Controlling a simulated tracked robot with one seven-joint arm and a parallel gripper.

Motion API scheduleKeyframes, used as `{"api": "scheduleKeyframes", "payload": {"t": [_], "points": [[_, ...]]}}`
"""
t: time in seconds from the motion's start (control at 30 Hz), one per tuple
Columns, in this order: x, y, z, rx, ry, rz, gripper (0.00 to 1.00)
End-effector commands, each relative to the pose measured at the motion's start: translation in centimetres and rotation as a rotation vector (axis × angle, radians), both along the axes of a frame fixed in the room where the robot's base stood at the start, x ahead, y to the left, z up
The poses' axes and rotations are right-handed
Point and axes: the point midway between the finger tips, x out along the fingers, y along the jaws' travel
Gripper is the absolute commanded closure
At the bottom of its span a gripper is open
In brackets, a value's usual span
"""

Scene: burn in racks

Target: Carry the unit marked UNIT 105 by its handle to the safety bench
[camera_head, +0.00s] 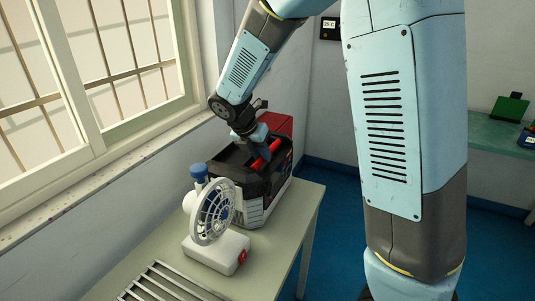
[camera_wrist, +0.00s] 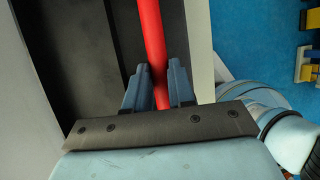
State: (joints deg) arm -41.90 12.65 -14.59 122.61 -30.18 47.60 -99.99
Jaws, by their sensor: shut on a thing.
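A dark box-shaped unit (camera_head: 254,206) with a grey-and-white lower edge stands on the table below the window in the head view. A red bar handle (camera_head: 265,153) runs across its open dark top. No unit number is readable. My gripper (camera_head: 258,150) reaches down onto the handle from above. In the wrist view, my gripper's two blue fingers (camera_wrist: 160,85) sit on either side of the red handle (camera_wrist: 153,35), shut on it. The unit appears to rest on the table. Its far side is partly hidden by my arm.
A white fan (camera_head: 213,213) with a blue knob stands close in front of the unit on the table (camera_head: 290,232). A slatted grille (camera_head: 165,285) is at the near edge. A red box (camera_head: 277,124) is behind the unit. A green bench (camera_head: 492,134) stands right, with blue floor between.

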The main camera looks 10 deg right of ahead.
Motion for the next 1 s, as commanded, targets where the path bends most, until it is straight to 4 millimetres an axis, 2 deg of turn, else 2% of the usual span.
{"api": "scheduleKeyframes", "payload": {"t": [0.17, 0.2, 0.4, 1.0], "points": [[0.0, 0.0, 0.0, -0.001, 0.0, 0.0, 1.0], [0.0, 0.0, 0.0, -0.001, 0.0, 0.0, 0.78], [0.0, -0.1, 0.0, -0.001, 0.0, 0.0, 0.95], [0.1, 0.1, 1.6, 0.0, 0.0, -0.001, 0.95]]}}
